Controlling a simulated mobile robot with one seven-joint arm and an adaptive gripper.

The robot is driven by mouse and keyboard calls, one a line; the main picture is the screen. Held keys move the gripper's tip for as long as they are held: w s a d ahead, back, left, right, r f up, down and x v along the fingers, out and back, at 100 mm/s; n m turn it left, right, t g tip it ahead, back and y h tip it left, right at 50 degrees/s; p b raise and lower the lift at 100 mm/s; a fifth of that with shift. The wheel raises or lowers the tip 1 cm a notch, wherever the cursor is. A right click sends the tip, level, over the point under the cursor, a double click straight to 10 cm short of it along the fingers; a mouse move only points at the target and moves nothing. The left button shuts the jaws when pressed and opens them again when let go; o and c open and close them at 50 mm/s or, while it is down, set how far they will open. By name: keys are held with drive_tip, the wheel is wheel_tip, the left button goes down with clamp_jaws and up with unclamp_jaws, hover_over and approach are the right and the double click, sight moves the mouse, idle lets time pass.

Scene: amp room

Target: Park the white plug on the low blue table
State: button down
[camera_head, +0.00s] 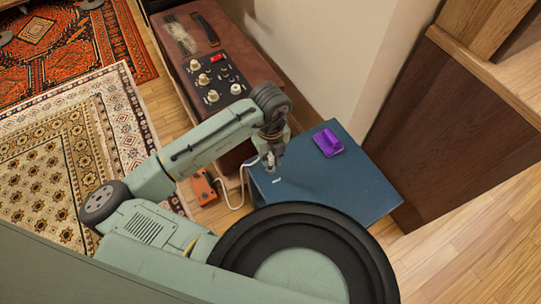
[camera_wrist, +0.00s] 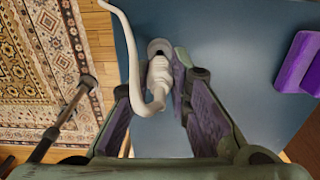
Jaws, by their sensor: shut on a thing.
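The white plug (camera_wrist: 158,72) is between the fingers of my gripper (camera_wrist: 163,62) in the wrist view, with its white cable (camera_wrist: 130,40) curling off to the left. The low blue table (camera_head: 335,185) is below it and also fills the middle of the wrist view (camera_wrist: 235,50). In the head view my gripper (camera_head: 271,164) points down over the table's left part, near its left edge. The plug is too small there to make out clearly, and whether it touches the tabletop cannot be told.
A purple object (camera_head: 328,142) lies on the table's back part, right of my gripper. A brown amplifier (camera_head: 225,75) with knobs stands behind left. An orange pedal (camera_head: 203,187) is on the floor left of the table. The tabletop's middle and right are clear.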

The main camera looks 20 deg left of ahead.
drive_tip(key=shift+f+b, duration=1)
drive_tip(key=shift+f, duration=0.3)
idle(0.4)
drive_tip(key=c, duration=1.4)
unclamp_jaws()
drive_tip(key=shift+r, duration=0.1)
wheel_tip(320, 180, up, 12)
drive_tip(key=shift+w, duration=0.1)
